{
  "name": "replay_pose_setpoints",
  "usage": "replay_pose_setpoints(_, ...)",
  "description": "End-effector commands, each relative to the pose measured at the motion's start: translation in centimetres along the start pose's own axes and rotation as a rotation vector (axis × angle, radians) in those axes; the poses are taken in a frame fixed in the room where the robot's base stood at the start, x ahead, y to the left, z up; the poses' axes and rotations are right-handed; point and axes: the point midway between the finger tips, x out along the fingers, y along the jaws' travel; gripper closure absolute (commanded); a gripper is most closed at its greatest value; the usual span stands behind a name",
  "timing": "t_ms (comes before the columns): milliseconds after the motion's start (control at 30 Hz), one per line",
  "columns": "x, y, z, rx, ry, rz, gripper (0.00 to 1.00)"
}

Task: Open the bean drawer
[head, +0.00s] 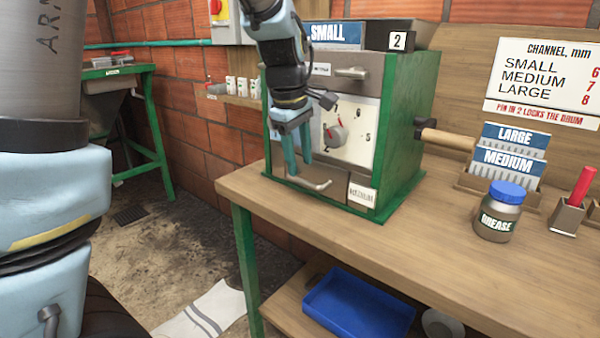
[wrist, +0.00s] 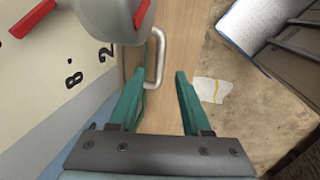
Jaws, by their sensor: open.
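The green pulper (head: 400,130) stands on the wooden bench. Its upper front panel has a bar handle (head: 352,73); its lower front panel has another bar handle (head: 310,183). I cannot read which one is labelled as the bean drawer. My gripper (head: 298,166) points down in front of the pulper's face, just above the lower handle. In the wrist view my gripper (wrist: 167,72) is open, and the lower handle (wrist: 160,62) shows beyond the fingertips, nearer the left finger. I cannot tell whether they touch. Both front panels look closed.
A grey dial with a red pointer (head: 335,134) sits close to my gripper; it also shows in the wrist view (wrist: 112,14). A wooden crank handle (head: 448,140) sticks out right. A grease jar (head: 500,212) and gauge plates (head: 508,162) stand on the bench. A blue tray (head: 358,305) is below.

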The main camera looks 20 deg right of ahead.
Motion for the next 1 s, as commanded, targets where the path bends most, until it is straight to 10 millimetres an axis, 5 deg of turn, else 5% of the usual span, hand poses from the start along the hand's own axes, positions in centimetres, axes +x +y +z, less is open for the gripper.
replay_pose_setpoints(233,3.3,0.0,0.0,0.001,0.0,-0.002,0.52)
replay_pose_setpoints(633,4.0,0.0,0.0,0.0,0.0,0.0,0.52)
replay_pose_setpoints(1000,4.0,0.0,0.0,0.0,0.0,0.0,0.94)
